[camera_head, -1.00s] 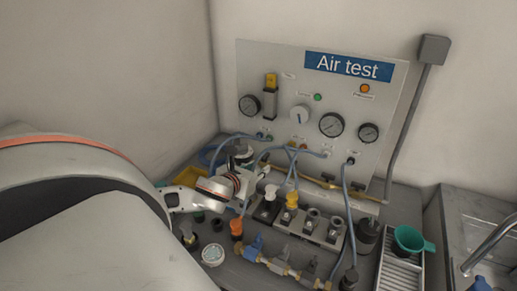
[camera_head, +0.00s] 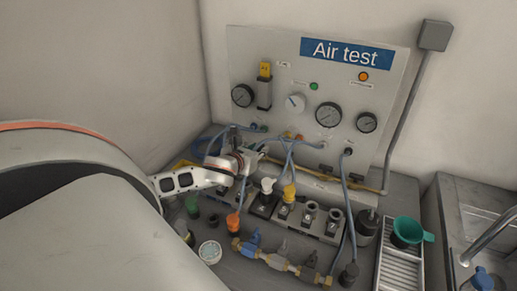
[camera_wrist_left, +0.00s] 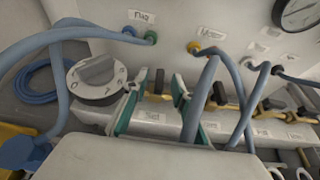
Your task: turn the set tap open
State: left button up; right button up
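In the left wrist view, a label reading "Set" (camera_wrist_left: 153,116) is on the front of a light rail. Just behind it is a tap with a dark handle (camera_wrist_left: 160,80) on a brass pipe. My left gripper (camera_wrist_left: 154,86) is open, its two teal-lined fingers apart, one on each side of this tap. I cannot tell whether either finger touches the handle. In the head view, the left gripper (camera_head: 247,160) is low in front of the panel's left part, and it and the hoses hide the set tap. The right gripper is not in view.
A round grey dial knob (camera_wrist_left: 97,78) stands close left of the fingers. Blue hoses (camera_wrist_left: 203,95) run close on the right. The "Air test" panel (camera_head: 290,75) stands behind. Several valves, including an orange one (camera_head: 233,222), and a green funnel (camera_head: 407,231) crowd the bench.

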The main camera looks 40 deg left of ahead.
pick_arm(q)
jog(key=shift+w+a+f, duration=0.1)
jog(key=shift+w+f, duration=0.1)
jog(key=shift+w, duration=0.2)
jog(key=shift+c, duration=0.2)
grip_shut()
